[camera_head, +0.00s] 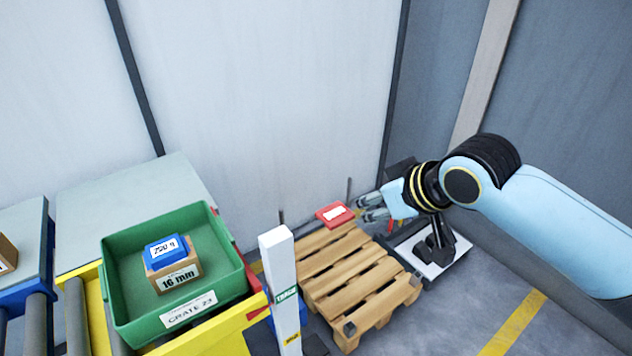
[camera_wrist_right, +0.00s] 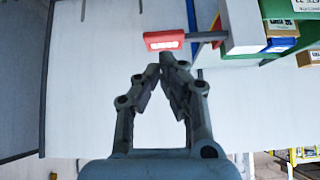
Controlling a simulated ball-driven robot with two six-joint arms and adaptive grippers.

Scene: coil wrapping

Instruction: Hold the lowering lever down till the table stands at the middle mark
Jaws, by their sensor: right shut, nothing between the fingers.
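My right gripper (camera_head: 366,208) is shut and empty, right of a red paddle with a white label (camera_head: 335,214). The paddle joins a grey rod (camera_wrist_right: 205,36) reaching toward a white block. I take it for the lever, but its label is unreadable. A white post (camera_head: 281,262) carries a green label and a yellow label lower down. A wooden pallet (camera_head: 350,275) hides whatever bears it, so the table's height against a mark cannot be told. My left gripper is out of view.
A green crate (camera_head: 117,290) holding labelled boxes stands on the left, with rollers (camera_head: 75,320) beside it. A black fixture on a white plate (camera_head: 458,262) stands right of the pallet. Walls close off the back. Floor with a yellow line (camera_head: 512,325) is clear at lower right.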

